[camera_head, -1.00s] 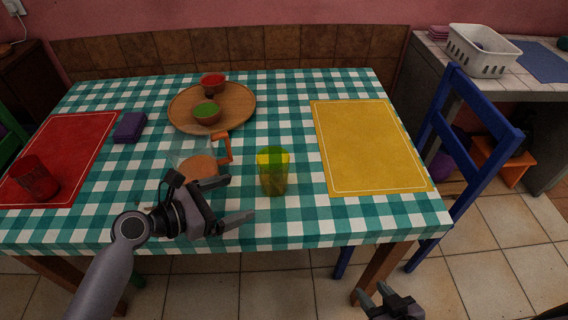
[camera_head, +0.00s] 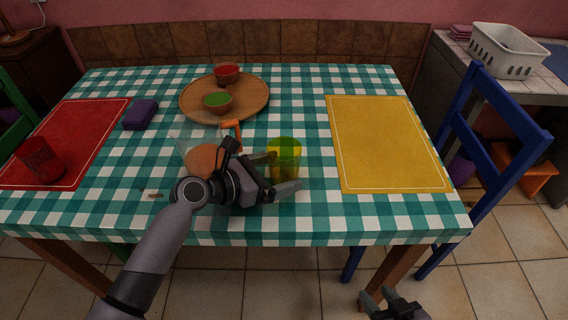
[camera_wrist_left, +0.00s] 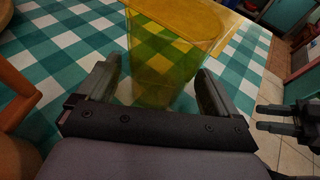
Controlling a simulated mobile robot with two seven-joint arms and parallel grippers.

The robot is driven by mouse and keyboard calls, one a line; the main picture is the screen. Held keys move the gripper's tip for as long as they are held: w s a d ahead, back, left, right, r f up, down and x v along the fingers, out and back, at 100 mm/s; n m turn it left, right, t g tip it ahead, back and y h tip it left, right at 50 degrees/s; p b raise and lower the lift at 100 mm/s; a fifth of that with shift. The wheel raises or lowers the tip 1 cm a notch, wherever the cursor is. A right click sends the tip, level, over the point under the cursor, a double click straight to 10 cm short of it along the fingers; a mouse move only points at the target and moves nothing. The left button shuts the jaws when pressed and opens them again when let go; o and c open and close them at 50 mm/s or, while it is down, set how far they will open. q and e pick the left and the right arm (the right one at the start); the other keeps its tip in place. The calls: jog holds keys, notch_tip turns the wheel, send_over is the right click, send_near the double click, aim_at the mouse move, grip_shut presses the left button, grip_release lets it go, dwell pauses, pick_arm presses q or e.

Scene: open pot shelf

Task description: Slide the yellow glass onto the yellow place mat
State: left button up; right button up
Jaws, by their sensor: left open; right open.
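The yellow glass (camera_head: 286,155) is see-through and stands upright on the checked cloth, left of the yellow place mat (camera_head: 387,146). My left gripper (camera_head: 281,172) is open at the glass, with a finger on either side of its lower part. In the left wrist view the glass (camera_wrist_left: 166,50) stands between the two open fingers (camera_wrist_left: 160,92); whether they touch it I cannot tell. The mat also shows at the top of that view (camera_wrist_left: 238,5). My right gripper (camera_head: 382,296) is open and empty, low in front of the table's edge.
A jug with orange contents (camera_head: 203,157) stands just behind my left wrist, partly hidden. A red mat (camera_head: 84,135) with a red glass (camera_head: 40,160) lies left. Cloth between glass and yellow mat is clear.

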pick_arm(q)
jog(key=shift+w+d+f, duration=0.15)
jog(key=shift+w+d, duration=0.05)
jog(key=shift+d, duration=0.15)
